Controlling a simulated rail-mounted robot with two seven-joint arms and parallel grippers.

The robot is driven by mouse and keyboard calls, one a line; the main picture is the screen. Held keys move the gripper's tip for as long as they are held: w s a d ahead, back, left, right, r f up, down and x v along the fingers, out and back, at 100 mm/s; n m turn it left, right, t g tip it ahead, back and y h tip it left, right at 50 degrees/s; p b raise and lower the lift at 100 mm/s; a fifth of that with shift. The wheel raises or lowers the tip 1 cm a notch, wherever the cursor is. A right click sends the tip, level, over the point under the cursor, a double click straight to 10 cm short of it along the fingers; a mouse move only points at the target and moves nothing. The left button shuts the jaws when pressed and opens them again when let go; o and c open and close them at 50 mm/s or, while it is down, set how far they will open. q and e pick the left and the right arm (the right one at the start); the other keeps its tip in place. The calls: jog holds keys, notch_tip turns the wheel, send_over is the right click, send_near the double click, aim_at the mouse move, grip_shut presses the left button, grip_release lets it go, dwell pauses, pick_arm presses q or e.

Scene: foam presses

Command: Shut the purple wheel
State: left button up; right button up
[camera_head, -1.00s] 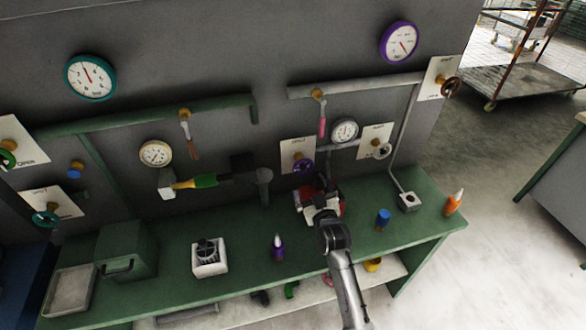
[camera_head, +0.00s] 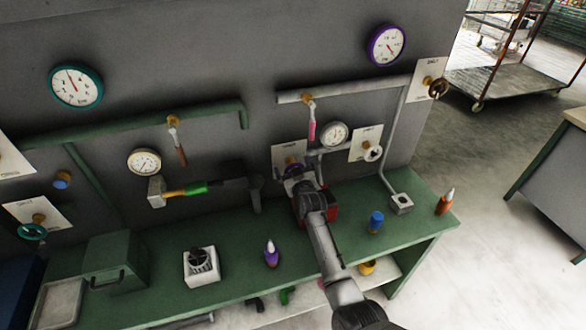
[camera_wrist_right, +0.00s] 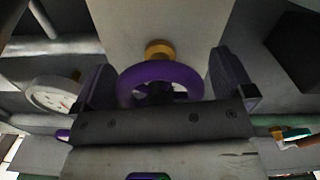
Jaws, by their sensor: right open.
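The purple wheel (camera_head: 291,171) sits on a white plate (camera_head: 287,152) on the grey wall panel, partly hidden by my right arm in the head view. In the right wrist view the purple wheel (camera_wrist_right: 160,80) sits on a brass stem (camera_wrist_right: 159,50). My right gripper (camera_wrist_right: 163,85) is open, with one dark finger on each side of the wheel. I cannot tell whether the fingers touch the rim. In the head view the right gripper (camera_head: 297,178) is at the wheel, small and partly hidden. My left gripper is not in view.
A pink-handled lever (camera_head: 312,125) hangs above. A red object (camera_head: 331,196) sits behind my arm on the green bench (camera_head: 235,265). Bottles stand along the bench.

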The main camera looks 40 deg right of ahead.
jog(key=c, duration=0.9)
jog(key=shift+m, duration=0.3)
jog(key=shift+m+p, duration=1.45)
jog(key=shift+m, duration=7.35)
